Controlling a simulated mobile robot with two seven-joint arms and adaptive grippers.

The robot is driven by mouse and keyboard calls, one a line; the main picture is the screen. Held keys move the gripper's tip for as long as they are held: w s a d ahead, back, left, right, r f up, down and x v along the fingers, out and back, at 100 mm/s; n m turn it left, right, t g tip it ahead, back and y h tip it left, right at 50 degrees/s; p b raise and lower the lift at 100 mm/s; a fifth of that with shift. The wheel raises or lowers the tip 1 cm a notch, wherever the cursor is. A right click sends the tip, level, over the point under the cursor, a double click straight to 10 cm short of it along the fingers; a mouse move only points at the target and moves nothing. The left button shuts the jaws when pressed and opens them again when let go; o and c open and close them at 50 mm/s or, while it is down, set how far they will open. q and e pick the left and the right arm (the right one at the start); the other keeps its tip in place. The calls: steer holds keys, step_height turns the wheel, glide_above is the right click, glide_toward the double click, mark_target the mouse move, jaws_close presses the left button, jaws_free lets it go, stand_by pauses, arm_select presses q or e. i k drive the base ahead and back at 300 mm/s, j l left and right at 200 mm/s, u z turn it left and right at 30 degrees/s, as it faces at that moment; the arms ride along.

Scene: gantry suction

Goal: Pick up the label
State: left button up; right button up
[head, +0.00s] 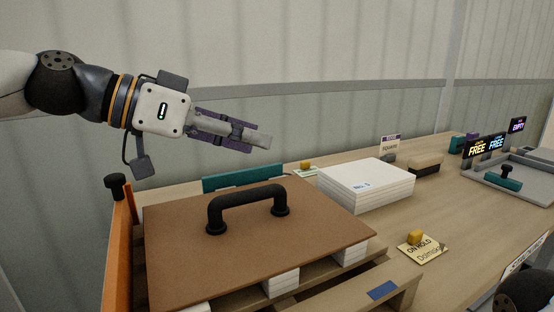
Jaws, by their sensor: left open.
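A pale yellow label card (424,250) reading "ON HOLD" and a second line like "Damaged" lies on the wooden table, with a yellow knob (416,236) on it. A second, greenish-white card (309,173) with a yellow knob lies farther back, behind the brown board; its text is too small to read. I cannot tell which one is the task's label. My left gripper (262,140) is open and empty, held in the air above the back of the board, apart from both cards.
A brown board (175,225) with a black handle (246,196) covers white stacks on a pallet. A white stack (368,183) stands between the cards. An orange post (122,250) is at left. Grey trays (530,165) and signs stand at right. Table around the front card is clear.

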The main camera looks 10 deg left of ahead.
mark_target(420, 248)
steer(key=k+l, duration=0.8)
